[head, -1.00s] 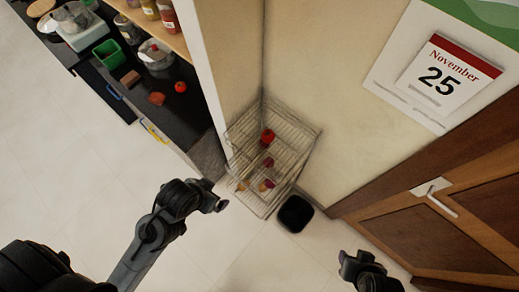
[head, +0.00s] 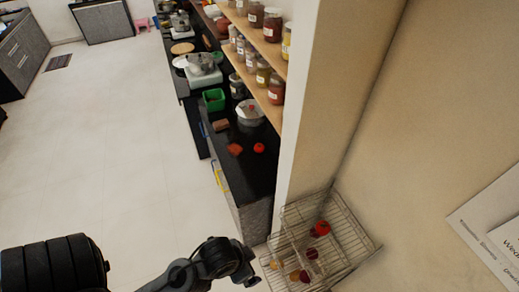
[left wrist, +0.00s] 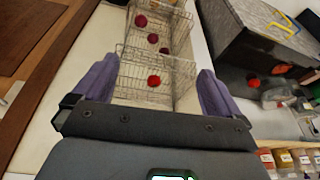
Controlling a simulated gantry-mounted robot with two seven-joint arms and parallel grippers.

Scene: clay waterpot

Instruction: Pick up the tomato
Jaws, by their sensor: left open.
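A round red tomato (head: 259,148) lies on the black counter (head: 250,180), beside a flatter reddish-brown piece (head: 235,149). Another round red item (head: 323,227), tomato-like, sits in the wire basket (head: 345,217) by the wall. In the left wrist view a red round item (left wrist: 153,81) is in the basket and another red one (left wrist: 253,82) is on the counter at right. My left gripper (left wrist: 157,68) is open and empty, its purple-grey fingers on either side of the basket in that view, apart from everything. My right gripper is out of view.
The basket also holds several dark red and yellowish items. A metal pot (head: 249,114), green container (head: 214,99) and brown block (head: 220,126) stand on the counter, below a shelf of jars (head: 264,75). A wall post (head: 312,120) rises beside the counter.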

